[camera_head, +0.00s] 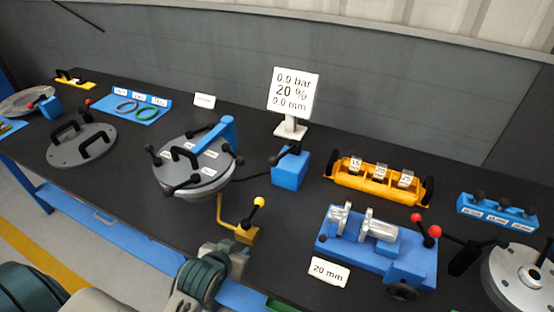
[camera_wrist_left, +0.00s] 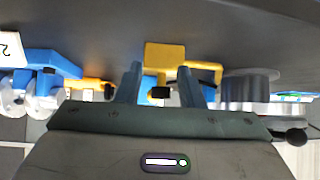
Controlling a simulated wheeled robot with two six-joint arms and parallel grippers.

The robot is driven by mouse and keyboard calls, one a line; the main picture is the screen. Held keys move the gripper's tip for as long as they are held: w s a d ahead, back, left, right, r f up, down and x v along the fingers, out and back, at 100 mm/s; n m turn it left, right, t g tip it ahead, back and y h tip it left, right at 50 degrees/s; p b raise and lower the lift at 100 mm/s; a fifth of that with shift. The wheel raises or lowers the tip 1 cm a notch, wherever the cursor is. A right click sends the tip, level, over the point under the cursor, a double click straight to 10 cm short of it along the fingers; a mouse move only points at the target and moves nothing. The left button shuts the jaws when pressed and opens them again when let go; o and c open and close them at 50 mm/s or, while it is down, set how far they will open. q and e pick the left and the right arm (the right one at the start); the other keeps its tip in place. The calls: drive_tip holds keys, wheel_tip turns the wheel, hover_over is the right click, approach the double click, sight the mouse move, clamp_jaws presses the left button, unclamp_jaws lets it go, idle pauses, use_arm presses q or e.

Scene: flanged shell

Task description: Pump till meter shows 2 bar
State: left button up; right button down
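The meter sign (camera_head: 293,92) stands upright behind the shell and reads 0.0 bar, 20 %, 0.0 mm. A blue box with a black lever (camera_head: 290,170), which looks like the pump, stands below it, with a dark hose towards the round grey lidded shell (camera_head: 190,180). A yellow bracket with a yellow-knobbed lever (camera_head: 246,232) is in front. My left gripper (camera_head: 237,256) is at the table's front edge, near this bracket. In the left wrist view its two fingers (camera_wrist_left: 158,78) are apart and empty, with the yellow bracket (camera_wrist_left: 166,56) beyond them. My right gripper is not in view.
A blue fixture (camera_head: 390,262) with metal parts and red knobs stands on the right, beside a 20 mm card (camera_head: 329,272). A yellow rack (camera_head: 378,184) is behind it. A grey disc with handles (camera_head: 80,150) lies at left.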

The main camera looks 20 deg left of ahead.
sight(277, 157)
use_arm(q)
drive_tip(key=w+r+t, duration=0.1)
drive_tip(key=w, duration=0.1)
drive_tip(key=w+r+t, duration=0.1)
drive_tip(key=w+r, duration=0.1)
drive_tip(key=w, duration=0.1)
drive_tip(key=w+r+n+t, duration=0.1)
drive_tip(key=w, duration=0.1)
drive_tip(key=shift+w+d+r+t, duration=0.2)
drive_tip(key=shift+d+t, duration=0.05)
drive_tip(key=shift+t, duration=0.15)
drive_tip(key=w+r+t+p, duration=0.1)
drive_tip(key=w+r, duration=0.1)
drive_tip(key=w, duration=0.3)
drive_tip(key=w+r+t+p, duration=0.1)
drive_tip(key=w+r+t, duration=0.1)
drive_tip(key=w, duration=0.3)
drive_tip(key=w+d+r+n+t+p, duration=0.1)
drive_tip(key=w+r, duration=0.2)
drive_tip(key=w, duration=0.3)
drive_tip(key=shift+w+r+t, duration=0.1)
drive_tip(key=shift+t, duration=0.2)
drive_tip(key=shift+w+a, duration=0.1)
drive_tip(key=shift+w, duration=0.4)
